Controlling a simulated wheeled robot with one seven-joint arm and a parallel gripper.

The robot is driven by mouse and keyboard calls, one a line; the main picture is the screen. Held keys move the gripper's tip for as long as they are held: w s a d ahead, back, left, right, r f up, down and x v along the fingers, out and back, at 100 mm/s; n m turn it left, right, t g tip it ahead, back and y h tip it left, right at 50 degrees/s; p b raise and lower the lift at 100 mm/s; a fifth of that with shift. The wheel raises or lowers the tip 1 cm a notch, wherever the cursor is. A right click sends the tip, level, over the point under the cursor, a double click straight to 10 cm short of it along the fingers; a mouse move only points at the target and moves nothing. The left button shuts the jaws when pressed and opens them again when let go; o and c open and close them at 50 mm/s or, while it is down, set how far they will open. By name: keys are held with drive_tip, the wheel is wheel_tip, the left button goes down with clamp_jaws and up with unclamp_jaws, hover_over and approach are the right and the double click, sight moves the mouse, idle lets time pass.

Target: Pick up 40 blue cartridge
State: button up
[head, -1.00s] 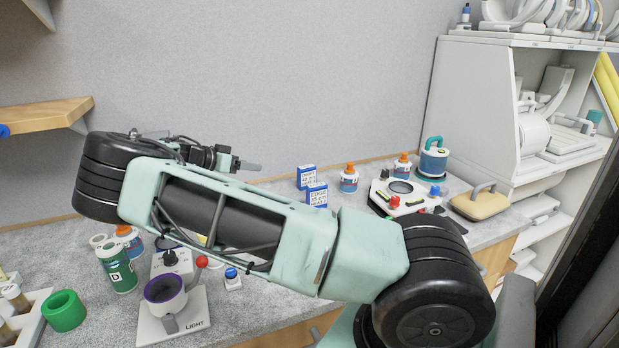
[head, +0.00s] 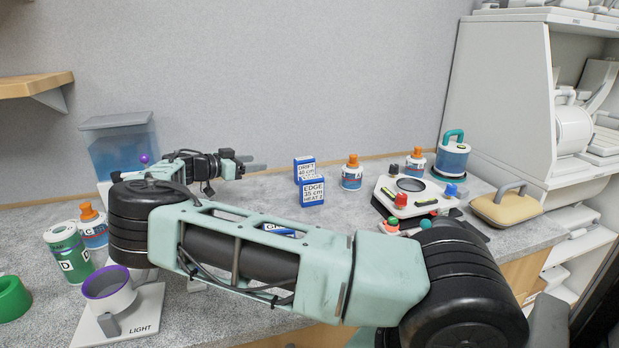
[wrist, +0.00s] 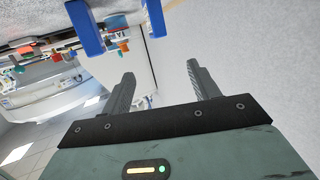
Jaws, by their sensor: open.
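The blue cartridge with a white label reading "DRIFT 40 cm" (head: 305,169) stands upright on the counter in the head view. A second blue cartridge, labelled "EDGE 35 cm" (head: 312,191), stands just in front of it and overlaps its lower part. A third blue and white item (head: 280,230) is partly hidden by my arm. My gripper (head: 256,163) is open and empty, to the left of the 40 cartridge and apart from it, pointing right. In the wrist view, nothing is between my gripper's fingers (wrist: 158,70); two blue blocks show at the top edge, labels unseen.
Orange-capped bottles (head: 352,172) and a white device with coloured knobs (head: 412,197) stand right of the cartridges. A tan case (head: 505,207) lies farther right. A blue translucent bin (head: 122,147) is behind my arm at left. The wall is close behind.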

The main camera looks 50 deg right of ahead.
drive_tip(key=p, duration=0.5)
approach(300, 159)
drive_tip(key=x, duration=0.4)
drive_tip(key=p+x, duration=0.2)
drive_tip(key=x, duration=0.2)
drive_tip(key=shift+s+d+r, duration=0.1)
drive_tip(key=shift+s, duration=0.05)
drive_tip(key=shift+d+f+p, duration=0.25)
drive_tip(key=shift+d+p, duration=0.05)
drive_tip(key=shift+d, duration=0.1)
drive_tip(key=c, duration=1.3)
